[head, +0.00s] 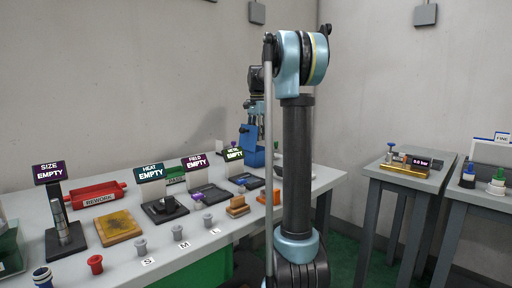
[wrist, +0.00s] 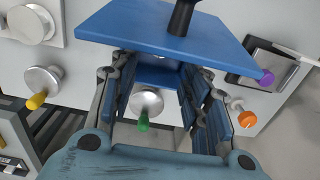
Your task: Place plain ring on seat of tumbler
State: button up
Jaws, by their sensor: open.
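I cannot make out a plain ring or a tumbler with its seat for certain in either view. My gripper (wrist: 156,76) is open in the wrist view, with a finger on each side and a clear gap between them. A blue plate with a black post (wrist: 165,28) lies across the top of that view, beyond the fingertips. I cannot tell whether they touch it. A silver knob with a green handle (wrist: 147,103) shows in the gap, farther back. In the head view my gripper (head: 255,112) is above a blue stand (head: 251,154), partly hidden by my arm.
The long table (head: 205,250) carries a red REWORK tray (head: 97,195), signs reading EMPTY, such as the HEAT sign (head: 151,173), and grey pegs by S, M and L. A red peg (head: 95,264) stands near the front edge. A side table (head: 410,178) holds a brass gauge device (head: 404,169).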

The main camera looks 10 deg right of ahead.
jog(key=shift+r, duration=2.1)
